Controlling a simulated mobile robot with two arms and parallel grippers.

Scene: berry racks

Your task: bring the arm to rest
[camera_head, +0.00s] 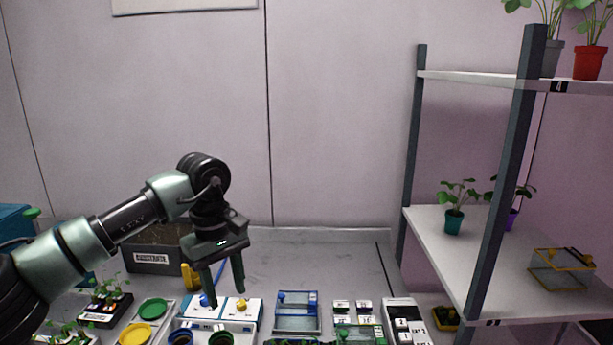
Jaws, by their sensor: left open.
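My left arm comes in from the left, and my left gripper (226,286) points down above the bench. Its two fingers are apart with nothing between them. The fingers hang over a white and blue box (250,312) with a yellow knob on top; whether they touch it cannot be told, but they seem to be above it. My right gripper is not in view.
A dark substrate box (150,262) stands behind the arm. A blue-rimmed clear tray (298,325) and a white label holder (408,322) sit along the front. A rack (455,250) with potted plants stands at right. The bench (320,262) behind the trays is clear.

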